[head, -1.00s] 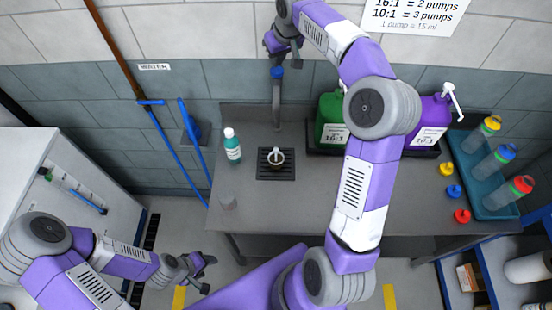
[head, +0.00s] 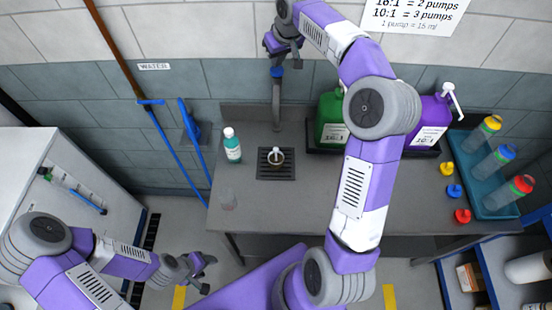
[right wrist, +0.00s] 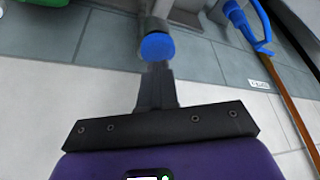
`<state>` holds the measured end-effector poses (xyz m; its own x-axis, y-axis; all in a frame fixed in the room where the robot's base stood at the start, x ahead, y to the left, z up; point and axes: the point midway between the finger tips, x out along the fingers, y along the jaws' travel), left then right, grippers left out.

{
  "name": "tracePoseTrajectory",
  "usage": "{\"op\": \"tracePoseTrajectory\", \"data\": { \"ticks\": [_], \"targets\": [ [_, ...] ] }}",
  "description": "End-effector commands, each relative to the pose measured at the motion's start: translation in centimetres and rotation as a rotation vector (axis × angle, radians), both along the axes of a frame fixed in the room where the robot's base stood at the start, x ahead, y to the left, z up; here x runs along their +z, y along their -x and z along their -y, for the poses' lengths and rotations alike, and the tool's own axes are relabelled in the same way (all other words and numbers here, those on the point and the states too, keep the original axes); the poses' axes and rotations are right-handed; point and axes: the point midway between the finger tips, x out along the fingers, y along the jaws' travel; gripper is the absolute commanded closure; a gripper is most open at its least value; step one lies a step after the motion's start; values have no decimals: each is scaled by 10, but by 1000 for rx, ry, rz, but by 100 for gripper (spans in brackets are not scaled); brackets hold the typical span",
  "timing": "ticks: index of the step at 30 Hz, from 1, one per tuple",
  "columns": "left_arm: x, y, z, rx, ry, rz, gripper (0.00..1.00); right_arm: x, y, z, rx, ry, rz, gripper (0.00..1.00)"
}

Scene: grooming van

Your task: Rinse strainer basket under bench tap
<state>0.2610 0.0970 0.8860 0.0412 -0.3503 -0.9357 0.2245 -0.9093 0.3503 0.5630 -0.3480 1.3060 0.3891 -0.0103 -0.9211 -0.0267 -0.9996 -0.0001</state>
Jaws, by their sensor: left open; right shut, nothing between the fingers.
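The strainer basket (head: 276,162) is a small round piece with a pale upright middle part, sitting on the dark drain grate (head: 291,176) below the bench tap (head: 277,105). The tap has a blue knob (head: 277,72) on top, also seen in the right wrist view (right wrist: 157,46). My right gripper (head: 277,62) is shut and empty at the knob; its fingers (right wrist: 157,72) point at the knob, and I cannot tell whether they touch it. No water stream can be made out. My left gripper (head: 210,274) is open and empty, low in front of the bench's left side.
A green jug (head: 331,118), a purple jug (head: 432,118) and a blue tray (head: 483,200) of bottles are right. My right arm spans the bench.

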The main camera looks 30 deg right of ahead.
Motion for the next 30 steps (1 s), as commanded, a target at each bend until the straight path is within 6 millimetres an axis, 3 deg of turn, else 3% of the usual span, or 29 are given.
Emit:
{"op": "tracePoseTrajectory", "data": {
  "ticks": [17, 30],
  "targets": [
    [-14, 0, 0, 0, 0, 0, 44, -19, 0, 0, 1, 0, 0, 100],
    [-13, 0, 0, 0, 0, 0, 44, -19, 0, 0, 0, -1, -3, 100]
  ]
}}
